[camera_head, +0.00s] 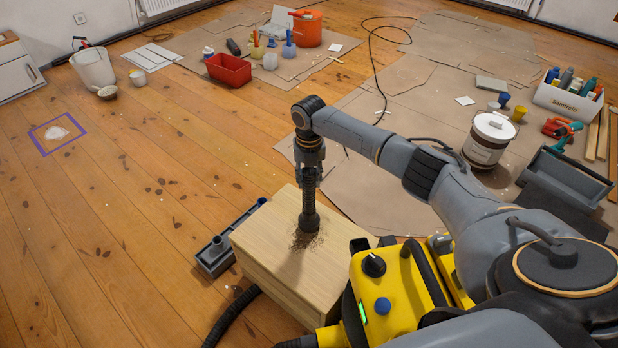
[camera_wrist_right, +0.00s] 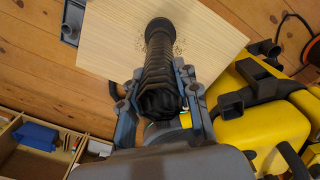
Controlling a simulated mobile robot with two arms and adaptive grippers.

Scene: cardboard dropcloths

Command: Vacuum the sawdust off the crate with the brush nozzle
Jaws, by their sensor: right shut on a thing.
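The pale wooden crate (camera_head: 275,262) stands on the floor at the lower middle of the head view; its top also fills the upper part of the right wrist view (camera_wrist_right: 215,45). Brown sawdust (camera_head: 300,238) lies on its top around the nozzle's end. My right gripper (camera_head: 310,165) is shut on the black brush nozzle (camera_head: 308,205), which points down at the sawdust. In the right wrist view the fingers (camera_wrist_right: 160,85) flank the ribbed nozzle (camera_wrist_right: 158,60). Whether the bristles touch the top cannot be told. My left gripper is not in view.
A yellow vacuum (camera_head: 395,290) stands right beside the crate, with a black hose (camera_head: 232,312) on the floor. A grey accessory holder (camera_head: 215,256) lies left of the crate. A paint bucket (camera_head: 488,140) and grey toolbox (camera_head: 565,175) stand right. The left floor is mostly clear.

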